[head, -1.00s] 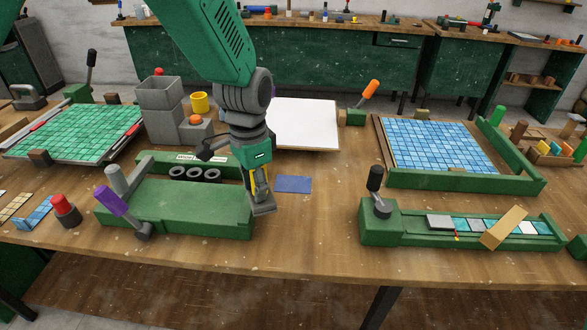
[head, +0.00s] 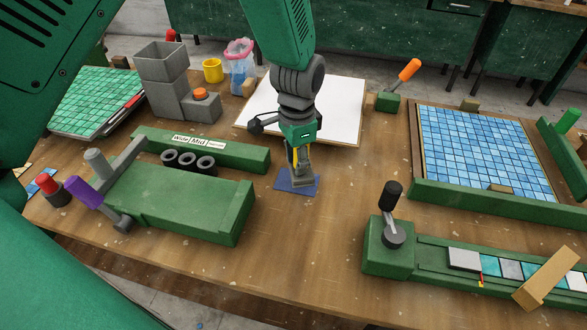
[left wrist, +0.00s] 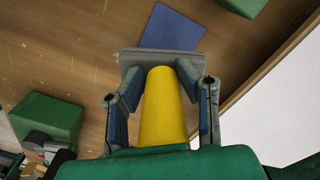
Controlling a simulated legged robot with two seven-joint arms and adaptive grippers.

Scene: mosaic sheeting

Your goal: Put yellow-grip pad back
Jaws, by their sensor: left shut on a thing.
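My left gripper (head: 298,160) points down at the middle of the table, shut on the yellow-grip pad (head: 299,180). In the left wrist view the pad's yellow grip (left wrist: 165,105) stands between the two fingers of that gripper (left wrist: 160,80), with its grey plate (left wrist: 160,56) beyond them. In the head view the pad is over the flat blue square (head: 283,186) and hides part of it. In the left wrist view the blue square (left wrist: 172,27) shows past the plate's edge. I cannot tell whether the pad touches it. My right gripper is not in view.
A white board (head: 345,110) lies behind the gripper. A green press (head: 190,205) with levers stands at left, and a green block with a black-knobbed lever (head: 392,245) at right. A blue mosaic sheet (head: 480,150) lies at far right. Bare table lies in front.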

